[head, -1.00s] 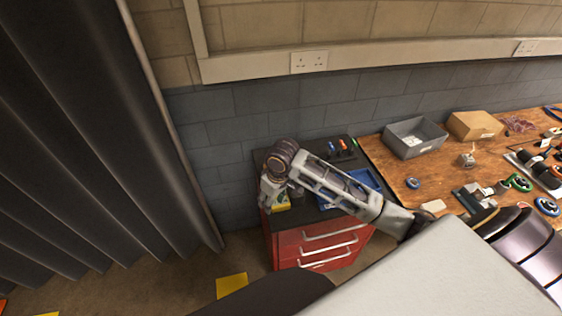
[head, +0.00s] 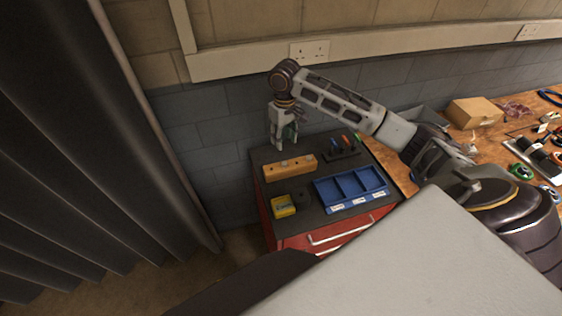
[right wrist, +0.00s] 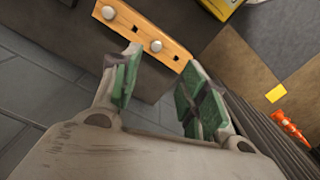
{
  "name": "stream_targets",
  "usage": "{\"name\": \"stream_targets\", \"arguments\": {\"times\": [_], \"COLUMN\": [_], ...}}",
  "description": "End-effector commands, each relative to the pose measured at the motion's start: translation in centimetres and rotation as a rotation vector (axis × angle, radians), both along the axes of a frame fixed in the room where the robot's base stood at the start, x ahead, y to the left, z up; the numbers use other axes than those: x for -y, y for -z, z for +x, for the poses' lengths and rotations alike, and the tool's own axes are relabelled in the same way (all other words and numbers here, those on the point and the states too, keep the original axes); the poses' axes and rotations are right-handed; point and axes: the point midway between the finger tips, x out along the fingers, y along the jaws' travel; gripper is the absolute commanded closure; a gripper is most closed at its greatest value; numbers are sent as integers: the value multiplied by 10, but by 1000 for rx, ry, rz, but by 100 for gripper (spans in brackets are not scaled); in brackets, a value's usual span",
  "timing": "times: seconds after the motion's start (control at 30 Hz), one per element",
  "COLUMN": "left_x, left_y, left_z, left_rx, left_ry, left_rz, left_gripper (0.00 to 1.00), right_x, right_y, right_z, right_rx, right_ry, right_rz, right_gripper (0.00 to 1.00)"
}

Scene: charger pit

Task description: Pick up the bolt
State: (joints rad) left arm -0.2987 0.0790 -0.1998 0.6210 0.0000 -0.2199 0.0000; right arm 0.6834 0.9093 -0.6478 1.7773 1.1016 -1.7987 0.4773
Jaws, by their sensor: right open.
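Two silver round bolt heads show on a wooden block (head: 290,167) on the dark cabinet top. The right wrist view shows them larger, one bolt (right wrist: 108,12) near the block's end and another bolt (right wrist: 156,45) further along, with dark holes between and beyond. My right gripper (head: 287,140) is pointing down above the cabinet's back left part, behind the block. Its green-padded fingers (right wrist: 160,85) are apart with nothing between them, and the block lies beyond the tips. My left gripper is not in view.
A blue divided tray (head: 350,188), a yellow box (head: 283,206) and a dark rack with coloured tools (head: 340,147) share the cabinet top. A wall stands behind. A wooden bench (head: 490,135) with parts is at right, and a dark curtain (head: 90,150) at left.

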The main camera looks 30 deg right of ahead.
Motion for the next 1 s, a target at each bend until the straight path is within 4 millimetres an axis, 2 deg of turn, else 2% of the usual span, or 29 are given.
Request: {"name": "stream_targets", "arguments": {"times": [0.17,0.57,0.77,1.0], "left_x": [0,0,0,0], "left_y": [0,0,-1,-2], "left_z": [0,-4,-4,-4], "left_rx": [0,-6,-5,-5], "left_ry": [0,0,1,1], "left_rz": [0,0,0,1], "left_gripper": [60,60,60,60], "right_x": [6,5,5,6], "right_y": [-5,-1,18,50], "right_z": [2,1,1,1], "right_rx": [-5,-5,-7,-7], "right_ry": [15,14,14,14], "right_rz": [0,0,-2,-1], "right_gripper": [56,56,56,56]}}
